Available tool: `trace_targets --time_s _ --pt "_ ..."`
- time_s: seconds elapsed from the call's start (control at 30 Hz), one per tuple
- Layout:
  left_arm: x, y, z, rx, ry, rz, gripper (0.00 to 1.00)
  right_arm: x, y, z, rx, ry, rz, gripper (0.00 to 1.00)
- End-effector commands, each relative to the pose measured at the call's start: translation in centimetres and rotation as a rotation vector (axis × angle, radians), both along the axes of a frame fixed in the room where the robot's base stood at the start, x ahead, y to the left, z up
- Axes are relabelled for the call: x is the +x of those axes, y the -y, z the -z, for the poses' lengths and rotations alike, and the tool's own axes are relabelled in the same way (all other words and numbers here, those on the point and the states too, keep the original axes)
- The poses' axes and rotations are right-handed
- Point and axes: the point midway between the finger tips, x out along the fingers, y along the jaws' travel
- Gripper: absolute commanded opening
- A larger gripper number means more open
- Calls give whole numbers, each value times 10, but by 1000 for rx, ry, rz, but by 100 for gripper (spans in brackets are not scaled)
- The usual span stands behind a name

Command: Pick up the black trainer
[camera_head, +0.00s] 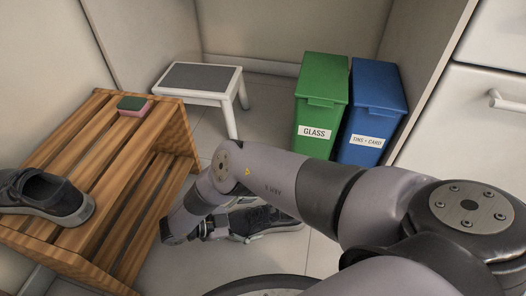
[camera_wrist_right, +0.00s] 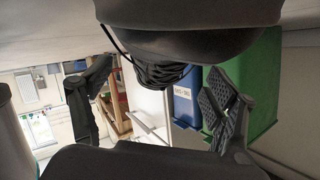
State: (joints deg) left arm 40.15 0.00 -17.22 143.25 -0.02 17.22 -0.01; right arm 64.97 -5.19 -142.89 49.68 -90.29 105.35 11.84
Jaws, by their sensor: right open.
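A black trainer (camera_head: 268,221) with a grey sole lies on the floor, partly hidden behind my right arm and gripper in the head view. A second dark trainer (camera_head: 45,195) with a grey sole stands on the wooden bench at the left. My right gripper (camera_head: 225,228) is low, at the left end of the floor trainer. In the right wrist view its fingers (camera_wrist_right: 155,100) are spread wide, and a large dark shape with laces, apparently the floor trainer (camera_wrist_right: 185,42), fills the top middle. Contact cannot be told. My left gripper is not in view.
The slatted wooden bench (camera_head: 75,145) stands close left of my right gripper, with a sponge (camera_head: 134,105) on it. A white step stool (camera_head: 203,79), a green bin (camera_head: 321,95) and a blue bin (camera_head: 377,100) stand behind. Some tiled floor around the trainer is clear.

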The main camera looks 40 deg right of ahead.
Motion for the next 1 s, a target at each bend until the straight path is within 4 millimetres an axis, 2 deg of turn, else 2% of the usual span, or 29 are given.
trace_targets --time_s 0.1,0.2,0.47,1.0 --pt "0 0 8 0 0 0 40 -4 15 7 -1 1 1 80" --pt "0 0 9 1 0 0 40 -5 20 9 1 0 0 80" --pt "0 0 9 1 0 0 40 -6 22 8 1 1 0 80" --pt "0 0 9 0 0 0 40 -7 21 9 1 0 0 44"
